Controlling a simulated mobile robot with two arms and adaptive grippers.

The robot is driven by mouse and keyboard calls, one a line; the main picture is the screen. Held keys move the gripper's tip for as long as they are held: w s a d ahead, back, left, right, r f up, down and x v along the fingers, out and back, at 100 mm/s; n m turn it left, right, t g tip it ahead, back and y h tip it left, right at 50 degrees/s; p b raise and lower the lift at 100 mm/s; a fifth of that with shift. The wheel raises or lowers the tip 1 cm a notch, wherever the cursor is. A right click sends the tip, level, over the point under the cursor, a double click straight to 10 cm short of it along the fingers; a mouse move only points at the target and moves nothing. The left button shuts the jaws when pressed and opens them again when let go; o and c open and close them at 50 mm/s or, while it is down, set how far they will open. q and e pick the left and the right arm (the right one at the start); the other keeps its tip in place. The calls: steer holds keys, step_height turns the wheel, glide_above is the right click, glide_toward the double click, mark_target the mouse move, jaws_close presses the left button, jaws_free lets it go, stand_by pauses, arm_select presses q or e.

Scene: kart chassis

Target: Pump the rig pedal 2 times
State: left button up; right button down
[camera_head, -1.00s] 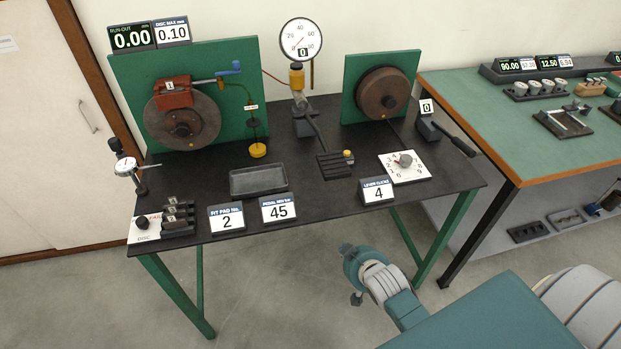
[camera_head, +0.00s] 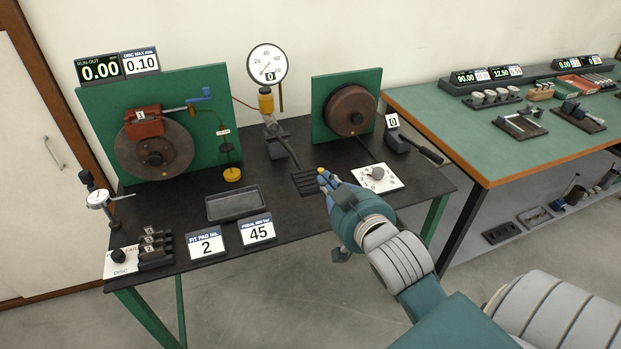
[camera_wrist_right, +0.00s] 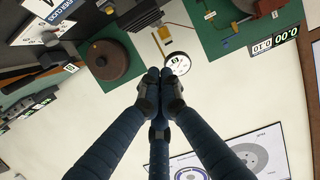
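The rig pedal is a black ribbed pad (camera_head: 306,183) at the end of a dark arm running from the master cylinder (camera_head: 266,101) with its yellow cap. The round pressure gauge (camera_head: 267,62) above it has a small card reading 0; the gauge also shows in the right wrist view (camera_wrist_right: 180,66). My right gripper (camera_head: 324,177) is beside the right edge of the pad; I cannot tell whether it touches. In the right wrist view its fingertips (camera_wrist_right: 160,74) are together with nothing visible between them. My left gripper is out of view.
A brown drum (camera_head: 350,110) on a green board and a white dial plate (camera_head: 378,177) stand right of the pedal. A black lever (camera_head: 426,155) lies at the right edge.

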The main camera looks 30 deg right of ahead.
steer(key=shift+w, duration=0.15)
steer(key=p, duration=0.2)
glide_above(312, 185)
steer(key=shift+s+a+f, duration=0.1)
steer(key=shift+s+f, duration=0.1)
steer(key=shift+f, duration=0.85)
steer(key=f, duration=0.2)
steer(key=shift+w+f, duration=0.25)
steer(key=shift+f, duration=0.95)
